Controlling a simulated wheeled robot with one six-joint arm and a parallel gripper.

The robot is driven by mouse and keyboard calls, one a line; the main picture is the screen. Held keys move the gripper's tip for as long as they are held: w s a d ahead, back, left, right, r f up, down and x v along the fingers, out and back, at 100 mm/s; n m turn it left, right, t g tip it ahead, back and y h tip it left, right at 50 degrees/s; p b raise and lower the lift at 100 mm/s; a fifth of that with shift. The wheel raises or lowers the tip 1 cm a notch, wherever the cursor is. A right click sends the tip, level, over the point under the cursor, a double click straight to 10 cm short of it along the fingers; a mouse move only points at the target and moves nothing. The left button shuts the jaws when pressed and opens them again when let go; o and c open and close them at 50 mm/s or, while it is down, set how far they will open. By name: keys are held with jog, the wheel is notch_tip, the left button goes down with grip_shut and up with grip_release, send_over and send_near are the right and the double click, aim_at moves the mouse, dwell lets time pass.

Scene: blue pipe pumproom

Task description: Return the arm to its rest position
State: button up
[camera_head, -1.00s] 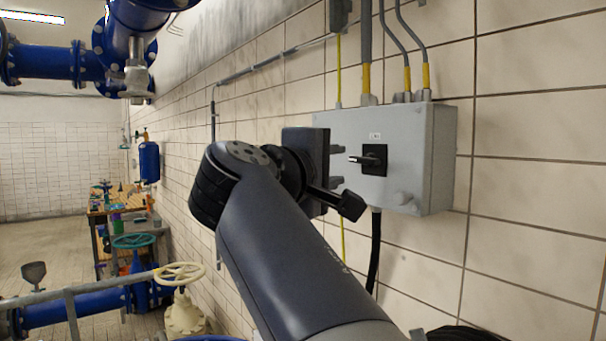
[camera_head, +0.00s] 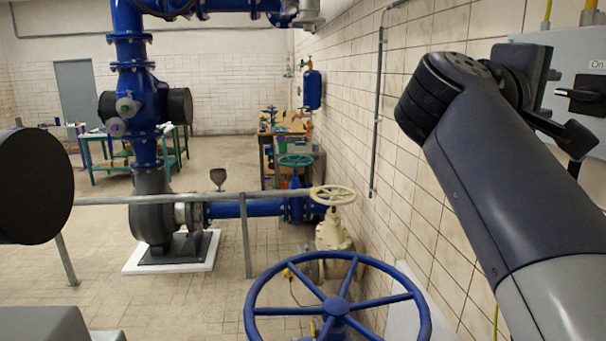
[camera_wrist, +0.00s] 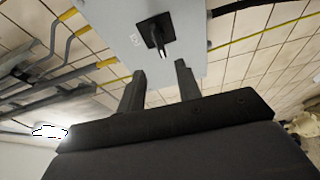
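My arm reaches from the lower right of the head view up toward a grey switch box (camera_head: 590,60) on the tiled wall. In the wrist view, the two dark fingers of my gripper (camera_wrist: 160,70) stand apart with nothing between them. The gripper is open and faces the grey box (camera_wrist: 185,20). A black rotary switch (camera_wrist: 157,36) sits on the box just beyond the fingertips, apart from them. The switch also shows in the head view (camera_head: 588,95), partly cut by the right edge, under an "On" label.
A blue handwheel (camera_head: 336,305) stands close in front, left of my arm. A cream valve (camera_head: 333,230), a grey railing (camera_head: 245,235) and a blue pump pipe (camera_head: 145,130) lie beyond. Conduits (camera_wrist: 70,45) run near the box. Floor farther back is open.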

aim_at(570, 93)
jog(key=p+x, duration=0.3)
jog(key=x, duration=0.6)
jog(key=shift+w+d, duration=0.15)
jog(key=shift+d, duration=0.2)
jog(key=shift+a, duration=0.15)
jog(key=b+v, duration=0.4)
jog(key=v, duration=0.6)
jog(key=p+x, duration=0.4)
jog(key=x, duration=0.6)
jog(key=shift+r+p, duration=0.1)
jog(key=shift+p, duration=0.2)
jog(key=shift+f+b, duration=0.25)
jog(key=shift+b, duration=0.1)
jog(key=shift+m+h+b, duration=0.3)
jog(key=shift+m, duration=0.5)
jog(key=m+h+b, duration=0.1)
jog(key=m+b, duration=0.1)
jog(key=m, duration=0.1)
jog(key=shift+r+m+h+b, duration=0.1)
jog(key=shift+m+h+b, duration=0.35)
jog(key=shift+m, duration=0.45)
